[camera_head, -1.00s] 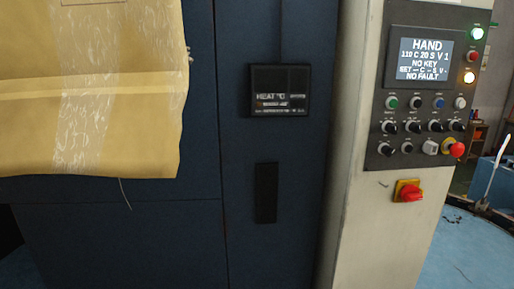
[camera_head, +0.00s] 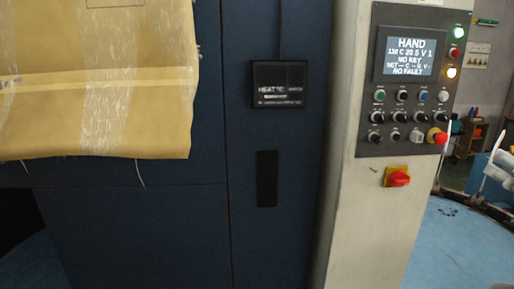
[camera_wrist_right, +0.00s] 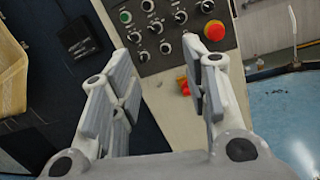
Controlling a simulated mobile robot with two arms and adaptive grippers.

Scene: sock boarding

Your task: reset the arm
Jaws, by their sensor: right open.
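My right gripper (camera_wrist_right: 166,105) shows in the right wrist view with its two fingers wide apart and nothing between them. Past the fingers is the cream column with the grey control panel (camera_wrist_right: 172,30), which carries several knobs and a red mushroom button (camera_wrist_right: 214,30). In the head view the control panel (camera_head: 413,80) is at the upper right, and its screen reads HAND, NO KEY and NO FAULT. A red rotary switch on a yellow plate (camera_head: 397,177) is below it. My left gripper is in neither view.
A dark blue machine cabinet (camera_head: 130,230) fills the middle and left, with a small black heat display (camera_head: 280,84) and a black handle recess (camera_head: 266,178). A tan sheet (camera_head: 150,120) hangs at upper left. Blue floor (camera_head: 450,250) is open at lower right.

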